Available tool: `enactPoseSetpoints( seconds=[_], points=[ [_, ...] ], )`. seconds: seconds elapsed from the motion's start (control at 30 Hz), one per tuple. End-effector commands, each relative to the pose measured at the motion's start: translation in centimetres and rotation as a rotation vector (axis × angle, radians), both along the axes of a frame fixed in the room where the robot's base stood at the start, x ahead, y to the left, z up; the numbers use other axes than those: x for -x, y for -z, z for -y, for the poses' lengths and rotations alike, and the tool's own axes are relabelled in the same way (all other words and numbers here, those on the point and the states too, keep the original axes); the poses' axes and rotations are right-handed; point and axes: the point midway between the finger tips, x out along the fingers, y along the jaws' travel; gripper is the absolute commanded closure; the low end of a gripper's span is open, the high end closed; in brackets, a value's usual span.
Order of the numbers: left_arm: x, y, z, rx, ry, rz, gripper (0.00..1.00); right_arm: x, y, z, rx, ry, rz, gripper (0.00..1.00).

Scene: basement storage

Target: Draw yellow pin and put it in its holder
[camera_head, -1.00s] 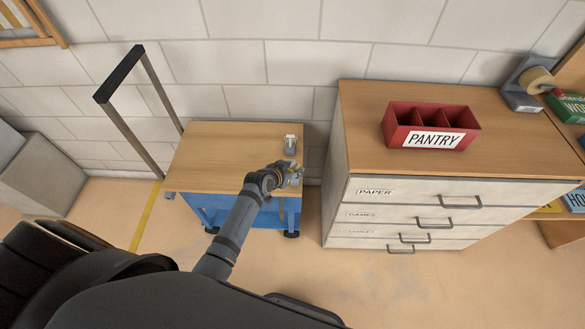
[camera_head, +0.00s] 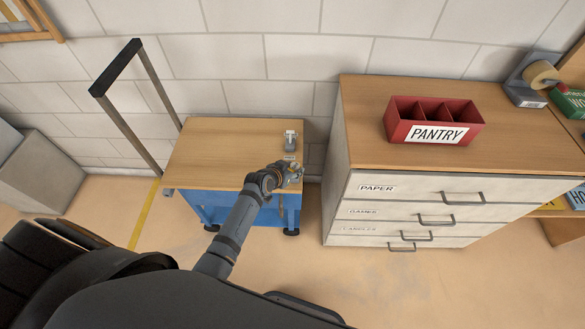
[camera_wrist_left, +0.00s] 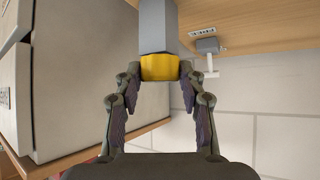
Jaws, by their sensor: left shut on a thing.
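A yellow piece (camera_wrist_left: 160,67), which looks like the yellow pin, sits between the fingers of my left gripper (camera_wrist_left: 159,82) in the left wrist view. A grey block (camera_wrist_left: 158,24) runs straight on behind it; whether the pin is seated in that block or apart cannot be told. My left gripper (camera_head: 297,172) is shut on the yellow piece at the right front edge of the wooden-topped trolley (camera_head: 225,150). A small grey fixture with a white T-shaped part (camera_head: 290,140) stands behind it on the trolley top; it also shows in the left wrist view (camera_wrist_left: 209,58). My right gripper is not in view.
A white drawer cabinet (camera_head: 440,205) stands close to the right of the trolley, with a red PANTRY box (camera_head: 432,132) on top. The trolley's tall handle (camera_head: 118,68) rises at the left. Most of the trolley top is bare. A block wall is behind.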

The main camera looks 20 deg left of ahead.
Motion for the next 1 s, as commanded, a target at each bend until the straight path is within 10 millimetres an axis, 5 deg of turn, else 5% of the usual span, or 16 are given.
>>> enactPoseSetpoints(
  seconds=[0.07, 0.1, 0.27, 0.67, 1.0],
  points=[
    [0.0, 0.3, 0.0, 0.000, 0.000, 0.001, 1.00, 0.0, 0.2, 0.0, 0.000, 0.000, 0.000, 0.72],
    [0.0, 0.2, 0.0, 0.000, 0.000, 0.001, 0.56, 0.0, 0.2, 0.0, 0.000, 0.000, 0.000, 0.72],
    [0.0, 0.1, 0.0, 0.000, 0.000, 0.001, 0.34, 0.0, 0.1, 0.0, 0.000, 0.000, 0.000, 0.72],
    [0.5, -0.2, -0.2, 0.000, -0.001, 0.001, 0.33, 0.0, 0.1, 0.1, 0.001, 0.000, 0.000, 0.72],
    [6.3, -4.8, -1.6, -0.003, 0.001, 0.000, 0.33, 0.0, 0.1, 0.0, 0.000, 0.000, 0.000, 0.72]
  ],
)
